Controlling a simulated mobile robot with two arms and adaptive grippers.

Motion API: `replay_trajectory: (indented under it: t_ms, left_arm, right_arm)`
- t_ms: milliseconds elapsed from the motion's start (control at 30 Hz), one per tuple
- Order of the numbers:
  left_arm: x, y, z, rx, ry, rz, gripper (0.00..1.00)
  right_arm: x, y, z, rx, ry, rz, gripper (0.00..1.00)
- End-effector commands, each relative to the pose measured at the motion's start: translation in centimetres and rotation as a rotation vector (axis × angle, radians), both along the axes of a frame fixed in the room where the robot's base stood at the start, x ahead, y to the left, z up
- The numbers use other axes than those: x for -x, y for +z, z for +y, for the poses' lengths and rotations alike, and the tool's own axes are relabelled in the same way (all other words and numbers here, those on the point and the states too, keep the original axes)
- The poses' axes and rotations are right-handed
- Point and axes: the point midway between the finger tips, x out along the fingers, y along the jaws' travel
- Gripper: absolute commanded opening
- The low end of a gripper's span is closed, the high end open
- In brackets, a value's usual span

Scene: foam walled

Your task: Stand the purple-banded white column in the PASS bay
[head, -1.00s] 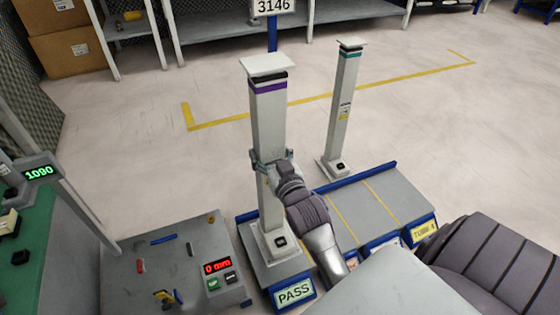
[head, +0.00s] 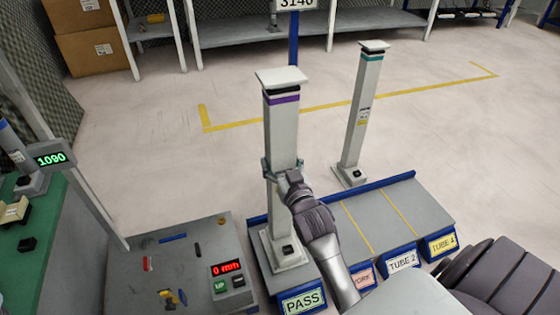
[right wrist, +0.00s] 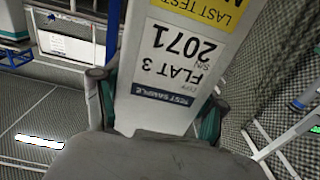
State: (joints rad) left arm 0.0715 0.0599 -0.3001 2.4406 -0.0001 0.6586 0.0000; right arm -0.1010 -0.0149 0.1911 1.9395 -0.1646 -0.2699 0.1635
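The purple-banded white column (head: 283,130) stands upright in the head view, its square base in the PASS bay, behind the PASS label (head: 302,301). My right gripper (head: 282,167) is around the column's shaft at mid-height, its fingers on both sides. In the right wrist view the column (right wrist: 170,70) fills the space between the green-padded fingers, with its printed label upside down. The fingers look closed against its sides. My left gripper is not in view.
A teal-banded white column (head: 362,110) stands on the floor behind the bay rack (head: 420,205). TUBE 2 and TUBE 4 bays at the right are empty. A grey bench (head: 150,270) with an UP button and red display stands left of the rack.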

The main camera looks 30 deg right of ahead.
Motion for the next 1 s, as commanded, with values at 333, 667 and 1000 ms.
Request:
replay_trajectory:
  t_ms: [333,667,1000]
  left_arm:
    - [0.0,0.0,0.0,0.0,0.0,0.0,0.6]
    - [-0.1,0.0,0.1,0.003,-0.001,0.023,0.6]
    - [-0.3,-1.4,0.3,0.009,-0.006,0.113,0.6]
  right_arm:
    - [0.0,0.0,0.0,0.0,0.0,0.001,0.95]
    - [2.3,0.2,0.6,-0.001,0.0,0.004,0.95]
    - [9.2,0.2,2.2,-0.001,-0.001,0.006,0.95]
